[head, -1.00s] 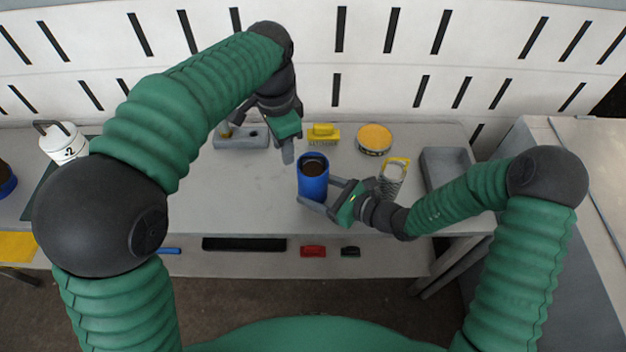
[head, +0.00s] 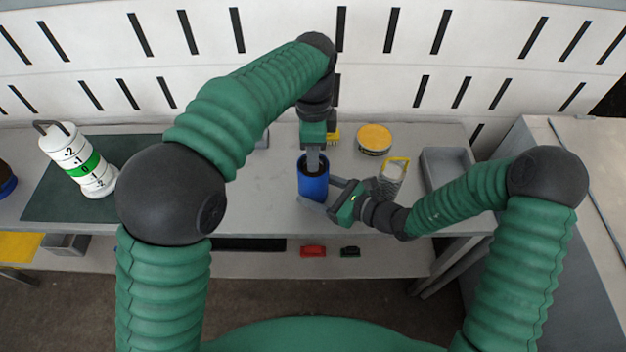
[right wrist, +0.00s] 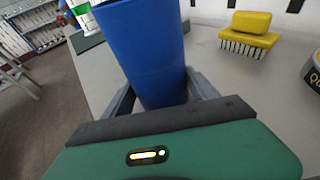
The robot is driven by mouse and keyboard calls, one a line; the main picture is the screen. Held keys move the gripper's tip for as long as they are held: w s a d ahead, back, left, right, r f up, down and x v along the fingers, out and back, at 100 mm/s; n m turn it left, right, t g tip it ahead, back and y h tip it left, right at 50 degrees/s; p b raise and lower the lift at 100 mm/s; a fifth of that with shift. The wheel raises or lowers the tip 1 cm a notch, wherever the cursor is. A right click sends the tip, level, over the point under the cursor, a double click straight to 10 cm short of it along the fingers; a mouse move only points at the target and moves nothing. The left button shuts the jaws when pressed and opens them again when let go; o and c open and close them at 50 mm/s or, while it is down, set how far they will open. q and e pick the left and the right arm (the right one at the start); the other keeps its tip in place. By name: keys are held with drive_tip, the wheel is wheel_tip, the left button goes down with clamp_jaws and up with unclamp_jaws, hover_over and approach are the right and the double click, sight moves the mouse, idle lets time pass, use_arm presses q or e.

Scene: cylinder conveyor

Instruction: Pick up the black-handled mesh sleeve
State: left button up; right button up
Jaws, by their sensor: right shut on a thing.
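No black-handled mesh sleeve can be made out. A mesh sleeve with a yellow handle (head: 394,180) stands on the table at the right in the head view. My right gripper (head: 337,197) is shut on a blue cylinder (head: 314,187), holding it upright from its right side. The cylinder also fills the middle of the right wrist view (right wrist: 150,55), between the two fingers. My left gripper (head: 313,158) points down at the cylinder's dark open top. Its fingers overlap in the picture, so their opening cannot be told, and the cylinder's inside is mostly hidden.
A white numbered cylinder with a black handle (head: 78,160) stands tilted in the picture at the left. A yellow brush (right wrist: 249,33), a yellow round tin (head: 375,139) and a grey tray (head: 447,163) are near the cylinder.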

use_arm(q)
drive_tip(key=shift+f, duration=0.75)
clamp_jaws()
drive_tip(key=shift+r, duration=0.1)
idle(0.8)
